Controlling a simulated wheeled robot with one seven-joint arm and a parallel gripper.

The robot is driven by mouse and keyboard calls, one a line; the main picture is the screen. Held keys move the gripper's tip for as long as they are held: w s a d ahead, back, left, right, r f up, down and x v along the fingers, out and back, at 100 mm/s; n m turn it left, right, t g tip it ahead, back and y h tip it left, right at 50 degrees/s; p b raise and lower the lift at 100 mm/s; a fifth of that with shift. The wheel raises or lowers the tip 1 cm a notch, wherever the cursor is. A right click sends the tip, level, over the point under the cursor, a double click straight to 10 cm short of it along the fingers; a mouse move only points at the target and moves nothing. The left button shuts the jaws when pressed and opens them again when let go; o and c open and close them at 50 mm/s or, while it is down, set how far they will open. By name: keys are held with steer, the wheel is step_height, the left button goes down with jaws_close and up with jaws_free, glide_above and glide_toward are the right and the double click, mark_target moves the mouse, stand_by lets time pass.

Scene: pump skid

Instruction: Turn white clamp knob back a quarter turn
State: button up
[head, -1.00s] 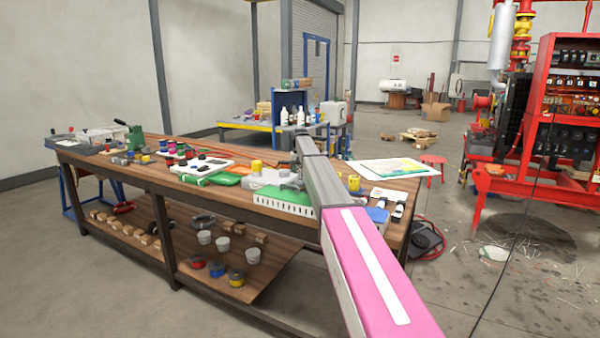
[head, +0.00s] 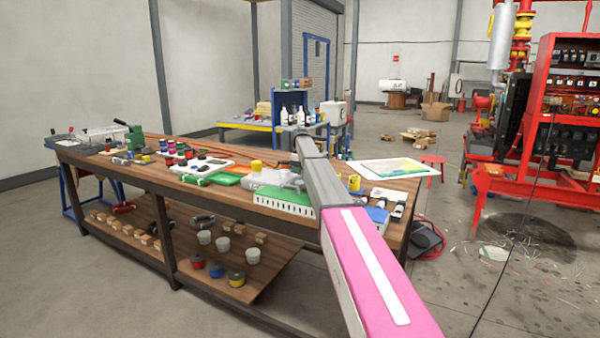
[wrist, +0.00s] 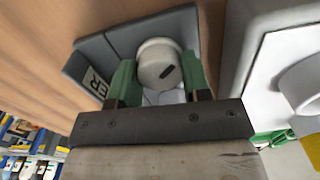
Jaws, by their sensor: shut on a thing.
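The white clamp knob (wrist: 153,73) shows in the wrist view as a round white cap with a short dark slanted mark on its face. It sits at a grey block (wrist: 92,52) with a light label, partly cut off, reading "ER". My gripper (wrist: 158,68) has its green fingers on the left and right sides of the knob and is shut on it. In the head view my arm hides the gripper and the knob.
In the wrist view, a white housing (wrist: 262,85) stands close on the right, with bare wooden bench top (wrist: 40,60) on the left. In the head view, several tools and jars crowd the workbench (head: 130,172). A printed sheet (head: 390,171) lies right of my arm.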

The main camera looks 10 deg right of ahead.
steer(key=shift+n, duration=0.7)
steer(key=o, duration=0.9)
steer(key=shift+r, duration=0.1)
step_height(320, 180, up, 11)
steer(key=shift+f, duration=0.2)
